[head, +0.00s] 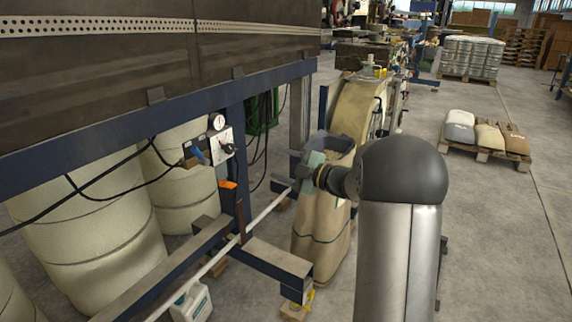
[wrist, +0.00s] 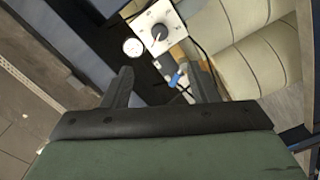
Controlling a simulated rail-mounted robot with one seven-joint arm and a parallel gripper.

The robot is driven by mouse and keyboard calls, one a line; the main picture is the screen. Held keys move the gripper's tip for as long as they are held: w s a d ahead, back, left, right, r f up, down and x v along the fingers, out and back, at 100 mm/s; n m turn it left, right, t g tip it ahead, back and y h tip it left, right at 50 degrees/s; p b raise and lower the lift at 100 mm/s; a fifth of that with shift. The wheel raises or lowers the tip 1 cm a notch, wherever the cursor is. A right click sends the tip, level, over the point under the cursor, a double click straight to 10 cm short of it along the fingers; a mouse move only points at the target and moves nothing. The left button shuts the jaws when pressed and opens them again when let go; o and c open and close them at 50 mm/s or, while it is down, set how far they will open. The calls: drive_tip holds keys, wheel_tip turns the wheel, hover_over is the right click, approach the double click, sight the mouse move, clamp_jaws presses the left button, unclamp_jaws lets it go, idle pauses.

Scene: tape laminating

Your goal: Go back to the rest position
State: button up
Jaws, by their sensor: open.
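My gripper (wrist: 163,78) is in the wrist view, with its two dark fingers spread apart and nothing between them. In the head view my gripper (head: 297,165) is partly hidden by my own arm. It appears in front of a tall tan sack-like container. A control box (head: 222,141) with a round gauge and a dark knob is to its left, on the machine frame. In the wrist view the control box (wrist: 160,27) shows beyond the fingertips, with a gauge (wrist: 133,47) and a blue handle (wrist: 176,80) nearby. The gripper looks apart from them.
The blue machine frame (head: 262,85) and a white rail (head: 220,257) lie to the left. Large cream rolls (head: 90,220) stand beneath. The tan container (head: 322,240) is close to my arm. A pallet with sacks (head: 485,138) stands on the right, with open floor around it.

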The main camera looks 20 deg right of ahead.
drive_tip(key=shift+s+d, duration=0.3)
wheel_tip(320, 180, up, 10)
drive_tip(key=s+a+m+h+p, duration=0.1)
drive_tip(key=s+m+h+p, duration=0.2)
drive_tip(key=m+h+p, duration=0.75)
drive_tip(key=s+a+m+g+p, duration=0.3)
drive_tip(key=s+a+g+p, duration=0.1)
drive_tip(key=s, duration=0.7)
drive_tip(key=s+a+m+g+p, duration=0.2)
drive_tip(key=s+a+g+p, duration=0.1)
drive_tip(key=s, duration=0.9)
drive_tip(key=s+a+m+g+p, duration=0.3)
drive_tip(key=s+a+g+p, duration=0.1)
drive_tip(key=s, duration=0.7)
drive_tip(key=g+p, duration=0.1)
drive_tip(key=g, duration=0.1)
drive_tip(key=shift+s+a+m+g+p, duration=0.3)
drive_tip(key=shift+s+m+g+p, duration=0.05)
drive_tip(key=shift+s+g+p, duration=0.05)
drive_tip(key=shift+r, duration=0.1)
drive_tip(key=shift+c, duration=0.3)
